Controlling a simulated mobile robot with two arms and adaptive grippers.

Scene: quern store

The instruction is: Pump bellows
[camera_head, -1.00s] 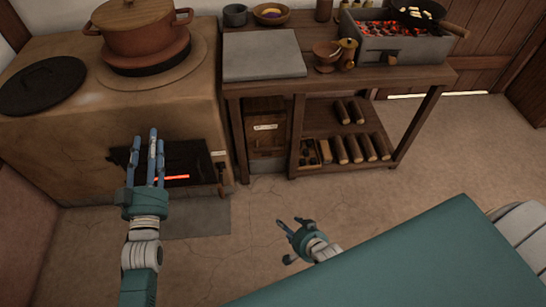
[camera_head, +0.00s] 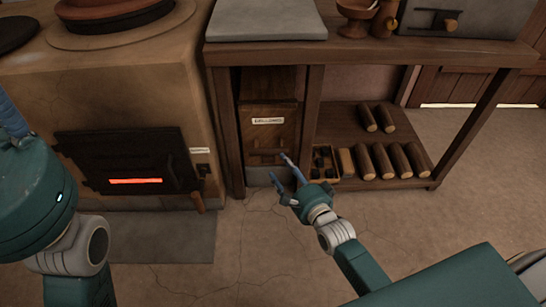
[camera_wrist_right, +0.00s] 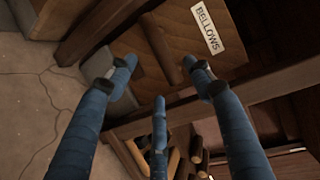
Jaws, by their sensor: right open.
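The bellows (camera_head: 272,138) is a brown wooden box with a white label, set under the table beside the stove. It also shows in the right wrist view, where its label (camera_wrist_right: 207,29) reads BELLOWS and a wooden bar handle (camera_wrist_right: 160,48) crosses its front. My right gripper (camera_head: 280,169) is open and empty, just in front of the lower part of the bellows. In the right wrist view its spread blue fingers (camera_wrist_right: 160,76) point towards the handle, with no visible contact. My left gripper (camera_head: 12,122) is cut off by the left picture edge, so its opening is hidden.
The clay stove (camera_head: 110,90) with a glowing fire door (camera_head: 130,162) stands left of the bellows. The table (camera_head: 375,52) has a right-hand lower shelf with several logs (camera_head: 384,160) and a small wooden box (camera_head: 323,165). The floor in front is clear.

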